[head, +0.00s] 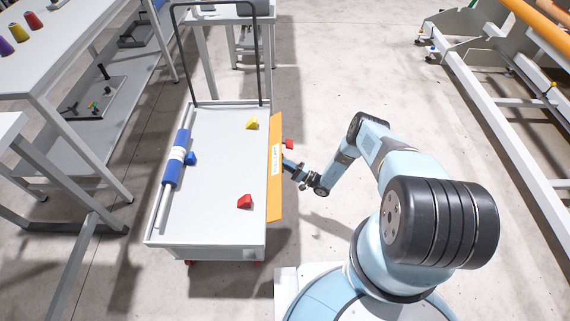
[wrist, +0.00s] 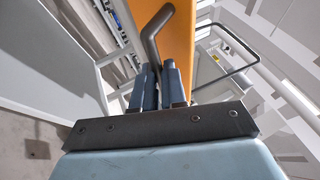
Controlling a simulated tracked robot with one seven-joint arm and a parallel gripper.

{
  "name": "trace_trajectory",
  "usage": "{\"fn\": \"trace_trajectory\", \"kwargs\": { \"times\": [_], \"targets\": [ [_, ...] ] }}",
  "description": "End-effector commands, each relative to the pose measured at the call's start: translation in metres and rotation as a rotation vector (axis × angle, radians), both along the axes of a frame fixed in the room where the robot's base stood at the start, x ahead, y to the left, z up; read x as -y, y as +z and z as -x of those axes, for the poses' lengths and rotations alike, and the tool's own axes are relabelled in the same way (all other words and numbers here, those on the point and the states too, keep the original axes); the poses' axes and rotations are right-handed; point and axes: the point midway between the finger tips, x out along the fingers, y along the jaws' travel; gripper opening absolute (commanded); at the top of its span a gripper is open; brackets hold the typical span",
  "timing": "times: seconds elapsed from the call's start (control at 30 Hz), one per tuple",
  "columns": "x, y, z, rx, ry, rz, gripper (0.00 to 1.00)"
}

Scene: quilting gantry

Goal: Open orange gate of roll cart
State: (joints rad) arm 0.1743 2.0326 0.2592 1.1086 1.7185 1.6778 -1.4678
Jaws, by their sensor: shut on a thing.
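The roll cart (head: 215,225) stands left of my arm, with a white deck. Its orange gate (head: 275,195) runs along the deck's right side and carries a white label; I cannot tell its exact tilt. My gripper (head: 289,165) is at the gate's outer face, about mid-length. In the wrist view, the blue fingers of my gripper (wrist: 160,88) are shut on a dark bent handle (wrist: 157,33) in front of the orange gate (wrist: 176,45). The handle's lower end is hidden between the fingers. A small red piece (head: 288,144) shows beside the gate, just beyond my gripper.
On the deck lie a blue and white roll (head: 172,170), a red wedge (head: 245,202), a yellow wedge (head: 252,123) and a blue wedge (head: 191,158). A dark hoop handle (head: 261,60) rises at the far end. Benches stand left, a rail frame (head: 500,120) right. Floor between is clear.

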Motion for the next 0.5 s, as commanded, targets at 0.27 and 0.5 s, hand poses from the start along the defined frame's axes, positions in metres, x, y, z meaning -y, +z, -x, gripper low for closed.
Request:
{"fn": "trace_trajectory", "kwargs": {
  "times": [0.27,0.5],
  "targets": [
    [0.001,-0.0047,0.0002,0.001,-0.001,-0.045,0.0],
    [0.0012,-0.0048,-0.0002,0.001,-0.004,-0.055,0.0]
  ]
}}
